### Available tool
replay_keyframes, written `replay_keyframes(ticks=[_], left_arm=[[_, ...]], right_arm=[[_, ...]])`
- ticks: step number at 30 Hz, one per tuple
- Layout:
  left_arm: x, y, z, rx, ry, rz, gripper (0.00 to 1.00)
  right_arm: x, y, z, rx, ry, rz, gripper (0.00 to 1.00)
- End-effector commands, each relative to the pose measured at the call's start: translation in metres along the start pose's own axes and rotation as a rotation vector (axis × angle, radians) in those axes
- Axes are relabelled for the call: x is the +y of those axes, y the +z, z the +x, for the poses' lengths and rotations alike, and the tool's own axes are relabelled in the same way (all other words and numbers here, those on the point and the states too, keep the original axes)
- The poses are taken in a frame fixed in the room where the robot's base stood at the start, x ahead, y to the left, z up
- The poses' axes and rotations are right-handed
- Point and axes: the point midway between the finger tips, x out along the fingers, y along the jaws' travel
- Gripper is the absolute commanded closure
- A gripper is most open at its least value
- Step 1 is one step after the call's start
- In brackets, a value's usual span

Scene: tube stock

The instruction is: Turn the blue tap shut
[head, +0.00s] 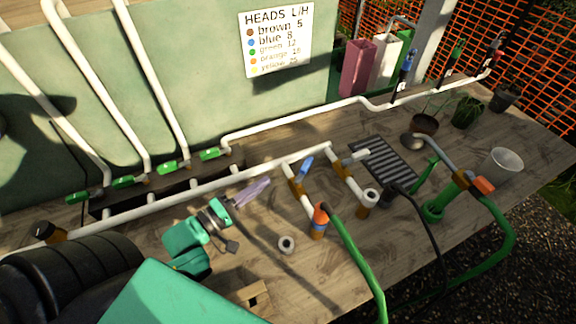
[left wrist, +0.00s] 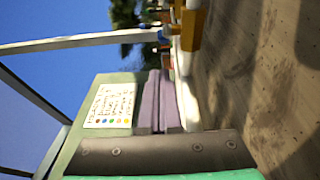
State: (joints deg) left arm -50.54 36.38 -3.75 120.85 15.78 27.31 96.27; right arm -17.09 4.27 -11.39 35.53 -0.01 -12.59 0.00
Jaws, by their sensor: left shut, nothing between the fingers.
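The blue tap (head: 306,166) sits on an orange-brown valve body (head: 296,187) on a white branch pipe, right of centre in the head view. Its lever points up and right, at an angle to the pipe. My left gripper (head: 267,183), teal with purple fingers, is shut and empty to the left of the tap, with a small gap between. In the left wrist view the closed purple fingers (left wrist: 158,80) point toward an orange body (left wrist: 192,28) with a small blue part beside it. My right gripper is not in view.
A second tap with a pale lever (head: 355,158) stands to the right. A long white pipe (head: 190,187) crosses the wooden bench. An orange hose connector (head: 320,215) with a green hose lies in front.

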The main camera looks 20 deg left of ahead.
Motion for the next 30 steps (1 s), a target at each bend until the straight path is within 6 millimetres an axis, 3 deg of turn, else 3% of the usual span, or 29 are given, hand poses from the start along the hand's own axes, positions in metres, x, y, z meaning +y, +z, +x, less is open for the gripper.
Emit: replay_keyframes(ticks=[3,7,20,25,30], left_arm=[[0.001,-0.015,-0.015,0.108,-0.035,0.024,1.00],[0.002,-0.019,-0.009,0.122,-0.040,0.033,1.00],[0.001,-0.029,0.081,0.119,-0.035,0.030,1.00],[-0.001,-0.003,0.093,0.118,-0.041,0.024,1.00],[-0.004,0.009,0.097,0.117,-0.040,0.028,1.00]], right_arm=[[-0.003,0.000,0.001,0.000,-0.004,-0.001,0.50],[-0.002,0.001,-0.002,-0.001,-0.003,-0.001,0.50],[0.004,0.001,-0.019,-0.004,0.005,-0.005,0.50],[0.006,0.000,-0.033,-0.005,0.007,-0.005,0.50],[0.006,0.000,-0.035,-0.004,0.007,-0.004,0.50]])
